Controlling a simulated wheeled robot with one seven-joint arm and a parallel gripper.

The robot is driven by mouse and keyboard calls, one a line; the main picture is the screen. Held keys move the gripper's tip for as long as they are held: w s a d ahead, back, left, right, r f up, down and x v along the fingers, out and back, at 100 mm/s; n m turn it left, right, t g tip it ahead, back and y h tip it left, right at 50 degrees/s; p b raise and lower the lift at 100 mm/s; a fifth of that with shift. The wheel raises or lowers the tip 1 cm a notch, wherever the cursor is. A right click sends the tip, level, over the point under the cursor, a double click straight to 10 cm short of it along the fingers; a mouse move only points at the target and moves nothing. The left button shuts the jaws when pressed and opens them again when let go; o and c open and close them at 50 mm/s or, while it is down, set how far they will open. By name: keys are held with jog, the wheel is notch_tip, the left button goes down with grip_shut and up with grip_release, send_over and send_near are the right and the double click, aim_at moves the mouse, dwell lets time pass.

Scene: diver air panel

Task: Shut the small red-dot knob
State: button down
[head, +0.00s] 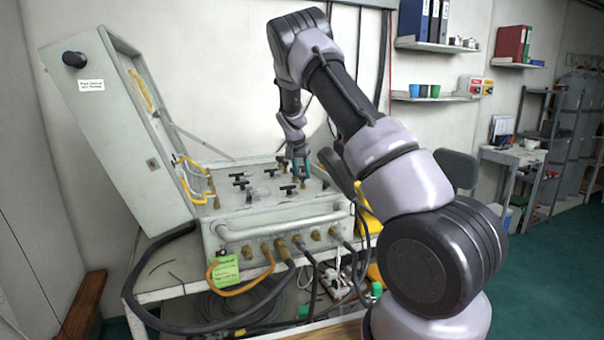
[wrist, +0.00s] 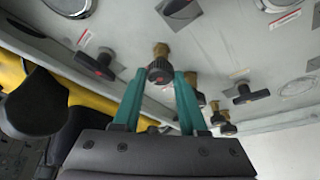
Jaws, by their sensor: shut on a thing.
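The air panel (head: 262,200) is a pale grey open case on a bench, with several black handles and knobs on its top face. My gripper (head: 301,168) reaches down to the right rear part of this face. In the wrist view its two teal fingers (wrist: 160,76) stand on either side of a small dark ribbed knob (wrist: 160,72) on a brass stem, and are shut on it. I cannot make out a red dot on this knob; its far side is hidden. The knob's turned position cannot be told.
Black T-shaped handles stand close by, one at left (wrist: 97,66) and one at right (wrist: 245,93) in the wrist view. Brass fittings (wrist: 222,118) lie near the right finger. The raised lid (head: 120,130) stands at left. Hoses (head: 150,310) hang from the front.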

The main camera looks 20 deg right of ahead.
jog(key=shift+c, duration=2.3)
grip_release()
jog(key=v, duration=1)
jog(key=shift+s+a+r, duration=0.15)
jog(key=shift+r, duration=0.2)
